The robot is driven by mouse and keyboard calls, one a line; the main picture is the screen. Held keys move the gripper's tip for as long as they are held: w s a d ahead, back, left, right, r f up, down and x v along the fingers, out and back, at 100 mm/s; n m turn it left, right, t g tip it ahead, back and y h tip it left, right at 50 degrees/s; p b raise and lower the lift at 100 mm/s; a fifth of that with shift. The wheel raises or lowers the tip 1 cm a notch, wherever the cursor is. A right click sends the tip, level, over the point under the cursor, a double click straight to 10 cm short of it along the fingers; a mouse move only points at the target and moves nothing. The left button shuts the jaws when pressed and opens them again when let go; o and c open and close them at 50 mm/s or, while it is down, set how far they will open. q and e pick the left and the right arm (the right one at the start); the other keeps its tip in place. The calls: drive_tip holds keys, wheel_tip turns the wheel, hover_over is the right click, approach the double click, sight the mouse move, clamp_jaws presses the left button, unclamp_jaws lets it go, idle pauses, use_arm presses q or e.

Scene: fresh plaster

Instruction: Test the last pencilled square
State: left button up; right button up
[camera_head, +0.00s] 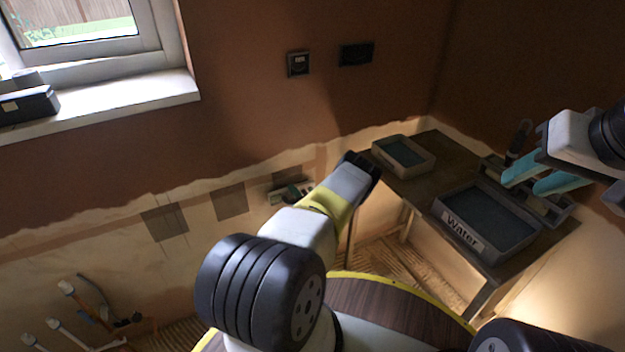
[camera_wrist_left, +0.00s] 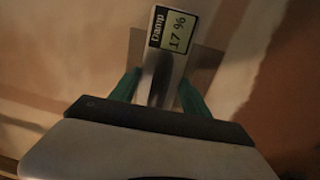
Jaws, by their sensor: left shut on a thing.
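Three darker squares show on the pale lower wall: a left one (camera_head: 165,222), a middle one (camera_head: 229,202) and a right one (camera_head: 286,179). My left gripper (camera_head: 290,193) is at the right square, partly hidden behind my forearm. In the left wrist view its green fingers (camera_wrist_left: 160,92) are shut on a slim damp meter (camera_wrist_left: 157,75). The meter's display reads "Damp 17 %". The dark square (camera_wrist_left: 207,64) lies behind the meter; whether the tip touches the wall is unclear. My right gripper (camera_head: 528,180) is open and empty above the bench.
A wooden bench (camera_head: 405,186) on the right carries a tray labelled "Water" (camera_head: 475,240) and a smaller tray (camera_head: 425,165). A dark box (camera_head: 28,104) sits on the window sill. Pipe ends (camera_head: 66,288) stick out at lower left. Two sockets are on the wall above.

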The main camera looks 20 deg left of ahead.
use_arm(q)
drive_tip(key=shift+w+a+r, duration=0.1)
drive_tip(key=shift+w+a, duration=0.4)
drive_tip(key=shift+a, duration=0.05)
idle(0.9)
drive_tip(key=v, duration=0.5)
drive_tip(key=shift+f, duration=0.25)
drive_tip(key=shift+r, duration=0.1)
drive_tip(key=s+d+r+g+h, duration=0.3)
drive_tip(key=r+h, duration=0.1)
drive_tip(key=shift+s+d+r+g+h, duration=0.15)
drive_tip(key=shift+d+r+g+h, duration=0.15)
drive_tip(key=shift+d+r, duration=0.1)
idle(0.5)
drive_tip(key=shift+r, duration=0.1)
